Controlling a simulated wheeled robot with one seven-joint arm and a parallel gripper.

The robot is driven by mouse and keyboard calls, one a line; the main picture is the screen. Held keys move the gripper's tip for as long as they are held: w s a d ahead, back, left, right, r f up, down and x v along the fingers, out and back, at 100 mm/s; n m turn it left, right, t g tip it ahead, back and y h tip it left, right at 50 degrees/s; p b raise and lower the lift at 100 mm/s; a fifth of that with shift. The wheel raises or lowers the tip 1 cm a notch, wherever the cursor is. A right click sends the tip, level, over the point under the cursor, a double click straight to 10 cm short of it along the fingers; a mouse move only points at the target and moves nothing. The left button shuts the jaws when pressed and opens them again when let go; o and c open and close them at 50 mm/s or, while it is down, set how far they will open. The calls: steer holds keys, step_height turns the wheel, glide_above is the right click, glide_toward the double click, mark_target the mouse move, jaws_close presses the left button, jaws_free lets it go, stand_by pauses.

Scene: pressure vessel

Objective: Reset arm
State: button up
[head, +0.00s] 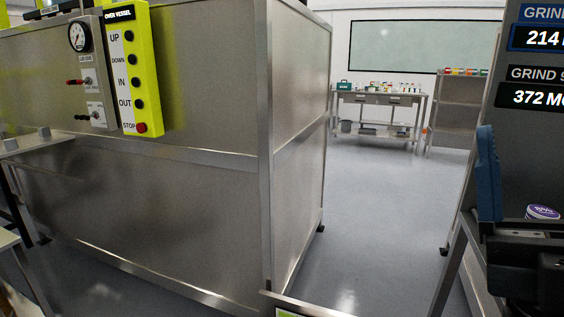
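A black part with an upright blue finger-like piece (488,172) stands at the right edge in the head view. It looks like part of my gripper, but I cannot be sure. Only one such finger shows, and the rest is cut off by the frame. I cannot see whether it is open or shut, or whether it holds anything. A small tub with a purple and white lid (542,212) shows just beside it, and I cannot tell if they touch.
A large metal vessel cabinet (150,200) fills the left, with a yellow button panel (130,70) and a pressure gauge (79,37). A dark display board (535,70) stands at right. A workbench (376,98) and shelf (455,105) stand at the back. Grey floor (375,210) between is clear.

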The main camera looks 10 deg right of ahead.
steer(key=s+a+f+m+g+h+p, duration=0.1)
steer(key=s+f+m+g+h, duration=0.2)
steer(key=f+m+h, duration=0.65)
steer(key=s+a+f+m+g+h, duration=0.2)
steer(key=f+m+g+h, duration=0.1)
steer(key=f+m+h, duration=0.7)
steer(key=s+f+g+y, duration=0.3)
steer(key=s+f+g, duration=0.1)
steer(key=s, duration=0.3)
steer(key=s+f+g+y+p, duration=0.1)
steer(key=s+f+g+y, duration=0.2)
steer(key=s+f, duration=0.4)
steer(key=shift+s+d+m+g, duration=0.25)
steer(key=shift+s+m+g, duration=0.1)
steer(key=shift+s+g, duration=0.45)
steer(key=shift+f, duration=0.1)
steer(key=shift+c, duration=0.2)
